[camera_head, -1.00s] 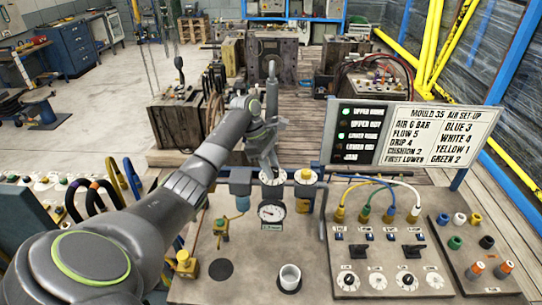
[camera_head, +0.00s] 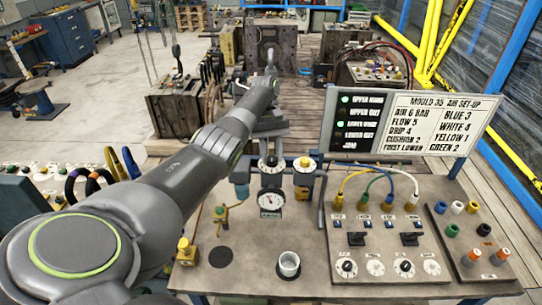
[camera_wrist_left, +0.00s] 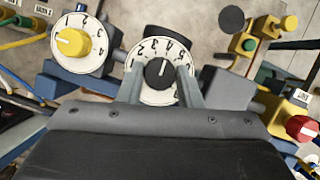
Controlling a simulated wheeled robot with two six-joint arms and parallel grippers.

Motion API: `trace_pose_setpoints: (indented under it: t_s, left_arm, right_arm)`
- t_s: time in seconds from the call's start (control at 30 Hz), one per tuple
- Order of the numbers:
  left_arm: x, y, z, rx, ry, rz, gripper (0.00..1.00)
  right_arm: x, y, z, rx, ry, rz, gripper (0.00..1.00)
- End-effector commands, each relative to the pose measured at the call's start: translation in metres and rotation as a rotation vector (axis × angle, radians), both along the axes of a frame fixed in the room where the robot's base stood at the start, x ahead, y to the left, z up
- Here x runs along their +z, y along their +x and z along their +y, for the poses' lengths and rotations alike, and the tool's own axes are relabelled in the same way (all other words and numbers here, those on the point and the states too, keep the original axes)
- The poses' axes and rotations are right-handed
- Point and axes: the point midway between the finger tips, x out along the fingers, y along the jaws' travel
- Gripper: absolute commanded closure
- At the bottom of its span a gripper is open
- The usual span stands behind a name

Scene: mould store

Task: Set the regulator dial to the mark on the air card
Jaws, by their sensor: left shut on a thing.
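The regulator dial (camera_head: 271,163), a white numbered face with a black knob, stands above a round pressure gauge (camera_head: 270,203) on the bench. My left gripper (camera_head: 270,149) reaches it from behind and above. In the left wrist view its two grey fingers (camera_wrist_left: 160,72) are shut on the black knob (camera_wrist_left: 159,73), one each side. The knob's white pointer line shows, but I cannot tell its exact number. The air card (camera_head: 440,122) is a white board at right; it reads AIR 6 BAR. My right gripper is not in view.
A yellow-knobbed dial (camera_head: 304,164) stands close to the right of the regulator. Coloured hoses (camera_head: 377,183) and several small dials lie to the right. A yellow valve (camera_head: 186,251) is at left.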

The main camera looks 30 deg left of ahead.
Motion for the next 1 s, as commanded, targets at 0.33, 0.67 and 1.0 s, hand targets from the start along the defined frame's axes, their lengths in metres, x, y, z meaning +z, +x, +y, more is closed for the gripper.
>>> trace_pose_setpoints:
  t_s: [0.33, 0.67, 1.0]
  left_arm:
    - [0.0, 0.002, -0.002, -0.331, 0.001, -0.003, 0.91]
    - [0.003, 0.003, -0.004, -0.643, 0.001, -0.004, 0.91]
    - [0.003, 0.003, -0.005, -0.907, 0.001, -0.003, 0.91]
  right_arm:
    - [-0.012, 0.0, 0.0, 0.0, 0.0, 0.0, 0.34]
    - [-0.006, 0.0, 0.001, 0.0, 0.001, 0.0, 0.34]
    - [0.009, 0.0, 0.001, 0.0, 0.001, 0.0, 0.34]
